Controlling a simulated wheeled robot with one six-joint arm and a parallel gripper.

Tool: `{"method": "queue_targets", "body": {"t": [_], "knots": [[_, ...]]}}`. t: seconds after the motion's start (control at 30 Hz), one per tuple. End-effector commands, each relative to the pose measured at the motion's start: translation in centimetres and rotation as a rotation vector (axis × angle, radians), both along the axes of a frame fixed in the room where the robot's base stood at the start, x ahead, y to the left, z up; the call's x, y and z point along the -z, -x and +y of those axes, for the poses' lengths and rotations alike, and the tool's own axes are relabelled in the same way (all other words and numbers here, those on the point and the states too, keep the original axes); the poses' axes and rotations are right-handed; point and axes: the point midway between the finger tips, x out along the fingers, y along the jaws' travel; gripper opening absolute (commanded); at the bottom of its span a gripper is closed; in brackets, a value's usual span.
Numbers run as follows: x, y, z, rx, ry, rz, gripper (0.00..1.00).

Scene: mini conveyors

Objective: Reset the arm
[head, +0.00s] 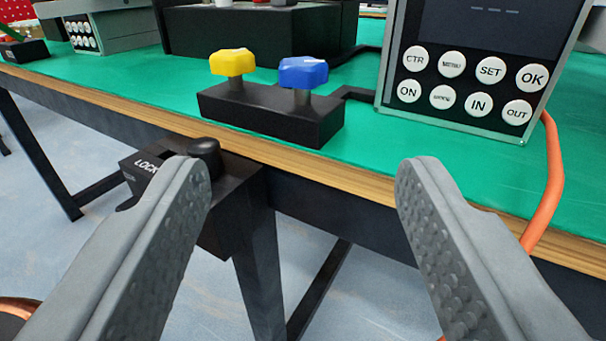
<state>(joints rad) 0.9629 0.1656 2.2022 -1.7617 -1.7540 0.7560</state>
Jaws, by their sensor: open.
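My gripper (303,168) is open and empty. Its two grey, studded fingers stand wide apart in the lower part of the head view. The fingers point toward the front edge of a green-topped table (380,172). The left finger's tip overlaps a black box marked LOCK (228,217) with a round black knob (205,155) at the table's edge. I cannot tell whether that finger touches it. The gap between the fingers shows the table's wooden edge and the floor.
A black block (270,115) with a yellow knob (232,62) and a blue knob (303,73) sits on the table ahead. A control panel (460,118) with white buttons stands at right. An orange cable (552,180) hangs beside it. Dark machinery (260,32) stands behind.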

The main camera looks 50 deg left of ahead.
Motion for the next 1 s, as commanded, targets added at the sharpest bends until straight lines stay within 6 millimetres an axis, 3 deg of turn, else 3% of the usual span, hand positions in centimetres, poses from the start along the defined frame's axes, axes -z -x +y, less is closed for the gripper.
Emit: {"method": "queue_targets", "body": {"t": [0.13, 0.27, 0.5, 0.63, 0.8, 1.0], "knots": [[-0.3, -0.4, 0.3, 0.010, 0.011, -0.009, 0.56], [-2.1, -2.1, 1.8, 0.063, 0.065, -0.052, 0.56], [-8.5, -6.7, 6.3, 0.265, 0.212, -0.199, 0.56], [-12.3, -8.2, 8.8, 0.382, 0.268, -0.271, 0.56], [-17.2, -8.7, 11.8, 0.531, 0.309, -0.343, 0.56], [-22.3, -7.5, 15.1, 0.696, 0.318, -0.390, 0.56]]}}
